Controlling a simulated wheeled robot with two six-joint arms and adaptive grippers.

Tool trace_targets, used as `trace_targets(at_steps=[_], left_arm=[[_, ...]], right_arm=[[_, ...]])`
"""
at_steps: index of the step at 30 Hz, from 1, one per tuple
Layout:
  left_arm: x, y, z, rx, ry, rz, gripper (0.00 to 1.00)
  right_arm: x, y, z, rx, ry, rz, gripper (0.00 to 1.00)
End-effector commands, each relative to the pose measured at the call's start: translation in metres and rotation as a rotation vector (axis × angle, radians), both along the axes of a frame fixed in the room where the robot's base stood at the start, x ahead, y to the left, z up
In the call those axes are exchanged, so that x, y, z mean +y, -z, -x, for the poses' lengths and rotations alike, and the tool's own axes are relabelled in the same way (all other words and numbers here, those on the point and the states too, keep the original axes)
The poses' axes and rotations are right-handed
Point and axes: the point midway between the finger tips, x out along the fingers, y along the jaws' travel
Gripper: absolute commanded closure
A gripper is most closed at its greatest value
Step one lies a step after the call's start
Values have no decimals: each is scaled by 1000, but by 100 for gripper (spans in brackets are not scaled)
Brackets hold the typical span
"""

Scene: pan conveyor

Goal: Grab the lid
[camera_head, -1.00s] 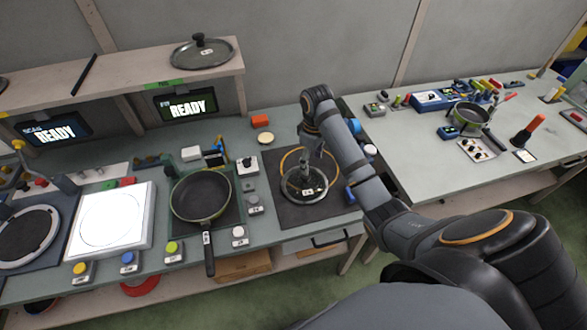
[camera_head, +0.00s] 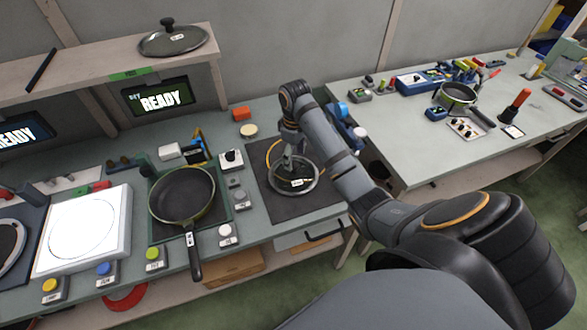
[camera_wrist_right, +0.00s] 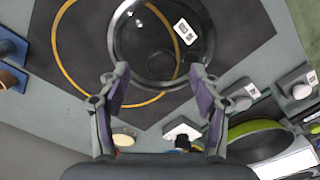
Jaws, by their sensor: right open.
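A clear glass lid with a dark rim and a white label (camera_head: 309,180) lies on a dark mat marked with a yellow ring. It also shows at the top of the right wrist view (camera_wrist_right: 140,45), overlapping the ring off-centre. My right gripper (camera_head: 290,155) points down above the lid. In the right wrist view my right gripper (camera_wrist_right: 160,84) is open, its two fingers apart at the lid's near edge with nothing between them. A dark round shape near that edge may be the lid's knob. A second lid (camera_head: 160,42) sits on the shelf. My left gripper is not in view.
A frying pan (camera_head: 183,193) stands left of the dark mat (camera_head: 262,203), with button boxes and a knob box (camera_head: 230,160) between. A bright white panel (camera_head: 85,230) lies further left. Another table (camera_head: 420,150) stands to the right.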

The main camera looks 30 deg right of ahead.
Motion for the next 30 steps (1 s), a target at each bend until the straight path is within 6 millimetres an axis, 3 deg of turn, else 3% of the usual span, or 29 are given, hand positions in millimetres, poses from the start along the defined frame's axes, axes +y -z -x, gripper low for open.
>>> trace_targets(at_steps=[1, 3, 7, 13, 27, 30], left_arm=[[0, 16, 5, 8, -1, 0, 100], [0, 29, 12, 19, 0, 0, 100], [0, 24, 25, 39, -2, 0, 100], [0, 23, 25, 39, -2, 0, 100], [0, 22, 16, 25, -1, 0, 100], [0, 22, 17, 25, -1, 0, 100]], right_arm=[[2, 16, 0, 1, -1, -2, 36], [4, 29, -1, 0, 0, -1, 36], [4, 40, -1, 1, 0, 0, 36], [4, 42, -1, 0, 0, 0, 36], [4, 42, -1, 1, 0, 0, 98], [4, 41, -2, 0, 0, 1, 100]])
